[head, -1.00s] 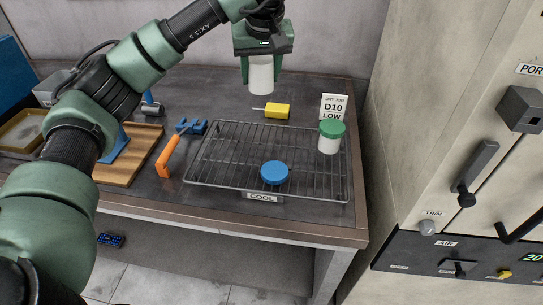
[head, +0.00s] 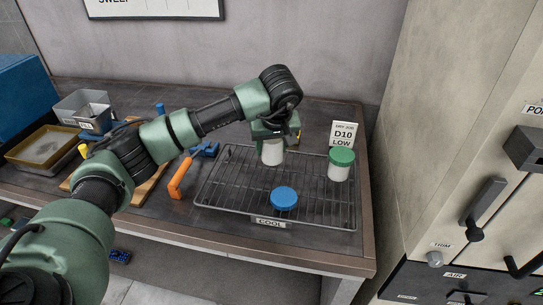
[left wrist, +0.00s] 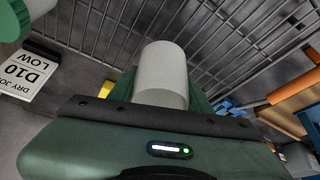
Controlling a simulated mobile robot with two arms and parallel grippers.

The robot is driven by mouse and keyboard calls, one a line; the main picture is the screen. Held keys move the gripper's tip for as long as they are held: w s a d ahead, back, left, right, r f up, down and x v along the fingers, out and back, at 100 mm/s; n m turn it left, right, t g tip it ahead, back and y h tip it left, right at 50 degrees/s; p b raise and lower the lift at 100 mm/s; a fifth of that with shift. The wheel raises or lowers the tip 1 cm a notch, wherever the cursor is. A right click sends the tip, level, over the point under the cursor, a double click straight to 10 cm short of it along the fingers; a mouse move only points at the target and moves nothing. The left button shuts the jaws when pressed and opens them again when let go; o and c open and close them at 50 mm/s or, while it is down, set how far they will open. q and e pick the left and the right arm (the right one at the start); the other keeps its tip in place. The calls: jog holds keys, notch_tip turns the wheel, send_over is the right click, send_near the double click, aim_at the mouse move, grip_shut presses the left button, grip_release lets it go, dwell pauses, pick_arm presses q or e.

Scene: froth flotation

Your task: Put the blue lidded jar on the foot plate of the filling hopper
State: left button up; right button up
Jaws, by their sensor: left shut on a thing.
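My left gripper (head: 274,138) is shut on a white jar (head: 271,154) and holds it upright over the back part of the wire rack (head: 225,185). In the left wrist view the jar (left wrist: 161,75) shows as a plain pale cylinder between the fingers; its lid, if any, is hidden. I cannot tell whether it touches the rack. A blue lidded jar (head: 284,198) stands near the rack's front edge, its body barely visible under the lid. I cannot make out the filling hopper or its foot plate. My right gripper is not in view.
A green-lidded white jar (head: 340,166) stands at the rack's right, before a "D10 LOW" card (head: 345,133). An orange-handled tool (head: 178,180) lies left of the rack. Trays (head: 38,146) stand far left. A panelled machine (head: 470,150) stands to the right.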

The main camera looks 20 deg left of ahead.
aim_at(272, 159)
pick_arm(q)
jog(key=shift+f+p, duration=0.3)
jog(key=shift+f, duration=1.75)
jog(key=shift+f, duration=0.15)
jog(key=o, duration=1.4)
jog(key=shift+c, duration=0.2)
